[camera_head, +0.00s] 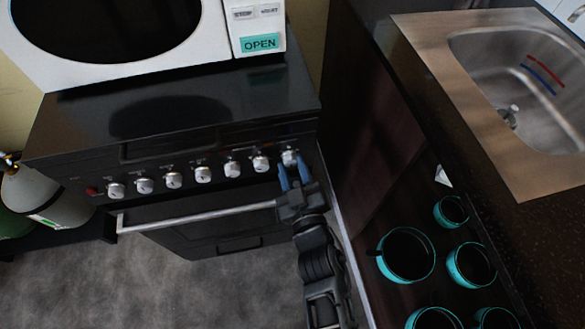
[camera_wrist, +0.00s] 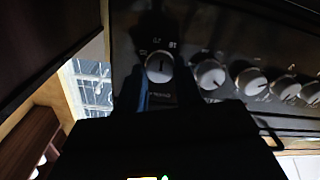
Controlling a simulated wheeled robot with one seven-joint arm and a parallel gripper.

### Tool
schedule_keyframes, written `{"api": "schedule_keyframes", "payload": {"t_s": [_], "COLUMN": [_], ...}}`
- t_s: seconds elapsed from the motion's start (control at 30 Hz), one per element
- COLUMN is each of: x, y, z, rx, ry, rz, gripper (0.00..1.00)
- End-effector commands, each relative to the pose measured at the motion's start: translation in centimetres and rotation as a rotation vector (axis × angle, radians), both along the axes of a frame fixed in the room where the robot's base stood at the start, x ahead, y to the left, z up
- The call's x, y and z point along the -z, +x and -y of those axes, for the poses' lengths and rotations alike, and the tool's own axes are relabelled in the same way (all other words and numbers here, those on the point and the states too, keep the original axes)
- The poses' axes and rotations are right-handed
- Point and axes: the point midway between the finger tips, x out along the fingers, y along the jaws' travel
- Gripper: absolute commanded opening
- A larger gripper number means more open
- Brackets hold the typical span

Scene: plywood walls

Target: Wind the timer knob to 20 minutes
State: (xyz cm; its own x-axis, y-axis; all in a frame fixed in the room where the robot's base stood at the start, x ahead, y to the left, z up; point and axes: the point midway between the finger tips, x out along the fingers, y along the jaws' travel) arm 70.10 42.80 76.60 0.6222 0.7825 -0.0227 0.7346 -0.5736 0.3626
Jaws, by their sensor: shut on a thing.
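The timer knob (camera_head: 290,157) is the rightmost silver knob on the black oven's front panel. It also shows in the wrist view (camera_wrist: 160,67), with a dark pointer line running roughly up and down the picture. One blue finger shows left of the knob in the wrist view; the other is lost in shadow.
Several similar knobs, such as the neighbouring one (camera_head: 261,163), run leftward along the panel. The oven door handle (camera_head: 200,215) lies just below. A microwave (camera_head: 215,30) stands on the oven. A dark cabinet (camera_head: 370,130) stands close on the right, beside teal-rimmed pots (camera_head: 406,279).

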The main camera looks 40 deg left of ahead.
Motion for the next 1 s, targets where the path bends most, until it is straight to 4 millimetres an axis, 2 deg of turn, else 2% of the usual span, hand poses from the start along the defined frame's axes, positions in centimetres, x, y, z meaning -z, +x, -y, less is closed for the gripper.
{"api": "schedule_keyframes", "payload": {"t_s": [0.03, 1.0], "x": [0.04, 0.08], "y": [-0.49, -0.58], "z": [-0.36, -0.42], "rx": [-0.011, -0.013], "ry": [-0.008, -0.105], "rz": [0.011, 0.125], "gripper": [0.04, 0.04]}}
